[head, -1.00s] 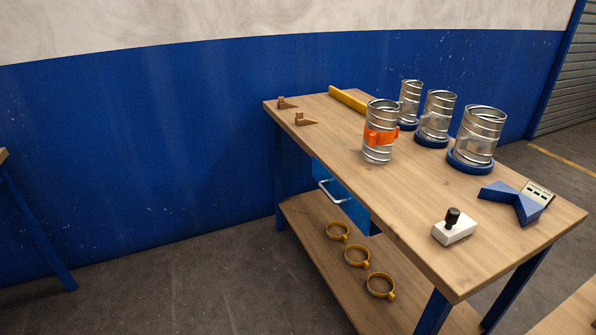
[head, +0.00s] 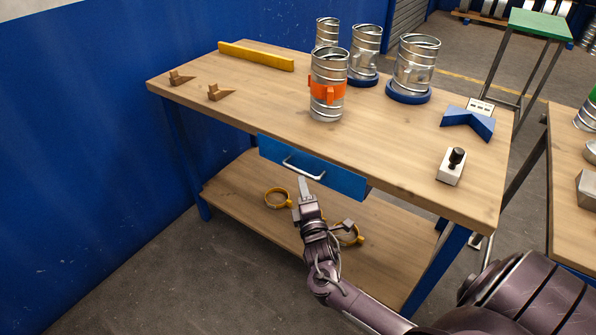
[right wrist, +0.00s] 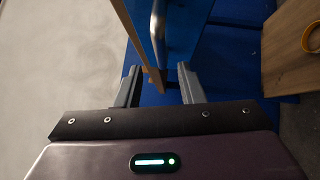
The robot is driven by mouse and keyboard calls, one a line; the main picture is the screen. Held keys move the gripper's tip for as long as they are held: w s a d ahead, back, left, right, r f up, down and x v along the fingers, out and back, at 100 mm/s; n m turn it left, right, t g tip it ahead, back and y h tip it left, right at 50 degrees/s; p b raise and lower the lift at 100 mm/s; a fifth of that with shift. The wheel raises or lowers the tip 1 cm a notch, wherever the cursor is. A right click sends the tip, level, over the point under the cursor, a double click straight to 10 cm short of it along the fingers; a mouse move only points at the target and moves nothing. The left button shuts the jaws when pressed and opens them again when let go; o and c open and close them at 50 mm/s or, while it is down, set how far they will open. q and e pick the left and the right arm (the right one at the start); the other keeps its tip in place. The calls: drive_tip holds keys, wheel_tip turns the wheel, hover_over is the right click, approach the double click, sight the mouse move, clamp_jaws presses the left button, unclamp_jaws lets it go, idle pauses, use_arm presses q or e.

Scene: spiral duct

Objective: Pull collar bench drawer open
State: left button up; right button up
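The collar bench drawer (head: 335,180) has a blue front and sits under the tabletop, looking closed. Its pale metal bar handle (head: 303,168) is in the middle of that front. My right gripper (head: 305,186) is just below and in front of the handle. In the right wrist view the gripper (right wrist: 158,80) is open and empty. The handle (right wrist: 158,30) and blue drawer front (right wrist: 142,28) lie ahead, in line with the gap between the fingers; I see no grip on the handle. My left gripper is not in view.
The wooden bench (head: 215,105) carries metal ducts, one with an orange collar (head: 327,92), a white switch box (head: 452,167) and a blue angled block (head: 468,123). Yellow ring collars (head: 277,198) lie on the lower shelf, partly behind my arm. Another table stands at the right.

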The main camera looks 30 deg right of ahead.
sight(299, 169)
drive_tip(key=x, duration=0.7)
drive_tip(key=shift+d, duration=0.1)
drive_tip(key=shift+f, duration=0.1)
drive_tip(key=shift+c, duration=0.2)
clamp_jaws()
